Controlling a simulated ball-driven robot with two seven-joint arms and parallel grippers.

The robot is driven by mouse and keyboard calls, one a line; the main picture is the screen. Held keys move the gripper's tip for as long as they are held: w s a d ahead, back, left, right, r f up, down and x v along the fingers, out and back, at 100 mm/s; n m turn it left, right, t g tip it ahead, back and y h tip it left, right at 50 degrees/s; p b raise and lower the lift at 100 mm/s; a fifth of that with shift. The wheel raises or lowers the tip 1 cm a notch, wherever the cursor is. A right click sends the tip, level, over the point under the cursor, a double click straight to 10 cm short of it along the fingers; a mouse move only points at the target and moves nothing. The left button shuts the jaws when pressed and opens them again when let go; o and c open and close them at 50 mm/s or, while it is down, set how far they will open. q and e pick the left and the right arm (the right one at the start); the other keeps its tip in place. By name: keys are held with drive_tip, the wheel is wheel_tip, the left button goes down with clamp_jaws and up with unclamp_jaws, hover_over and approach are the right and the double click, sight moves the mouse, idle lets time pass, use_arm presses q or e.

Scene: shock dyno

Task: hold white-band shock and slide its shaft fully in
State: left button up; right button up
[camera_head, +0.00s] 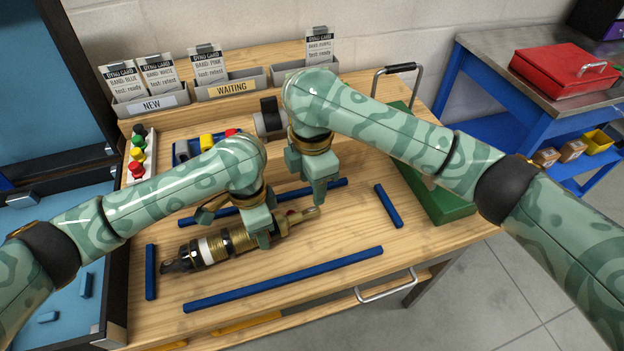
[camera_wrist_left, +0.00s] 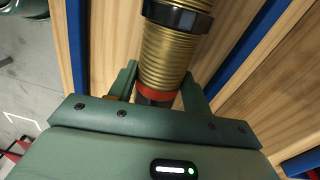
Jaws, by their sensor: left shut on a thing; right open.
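The white-band shock (camera_head: 215,249) lies on the wooden bench, slanting from lower left to upper right, with a white band near its dark left end and a metal eye at its right end. My left gripper (camera_head: 258,232) is shut on the shock's body and hides part of it. In the left wrist view its fingers (camera_wrist_left: 160,92) straddle the gold ribbed body (camera_wrist_left: 168,60) beside a red ring. My right gripper (camera_head: 316,190) is open and empty, its fingers above and apart from the shock's right end.
Blue strips (camera_head: 290,277) lie around the shock on several sides. Card holders labelled NEW (camera_head: 152,104) and WAITING (camera_head: 232,87) stand at the back. A green case (camera_head: 445,205) is at the right edge. A button strip (camera_head: 138,158) and a blue device (camera_head: 184,152) sit at the left.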

use_arm(q)
drive_tip(key=shift+s+f, duration=0.15)
drive_tip(key=o, duration=1.4)
drive_tip(key=shift+o, duration=0.2)
use_arm(e)
drive_tip(key=shift+f, duration=0.1)
use_arm(q)
wheel_tip(320, 180, up, 16)
drive_tip(key=p, duration=0.8)
drive_tip(key=shift+w+a, duration=0.15)
drive_tip(key=shift+w, duration=0.3)
use_arm(e)
wheel_tip(320, 180, up, 11)
drive_tip(key=shift+s+t, duration=0.25)
drive_tip(key=shift+t, duration=0.05)
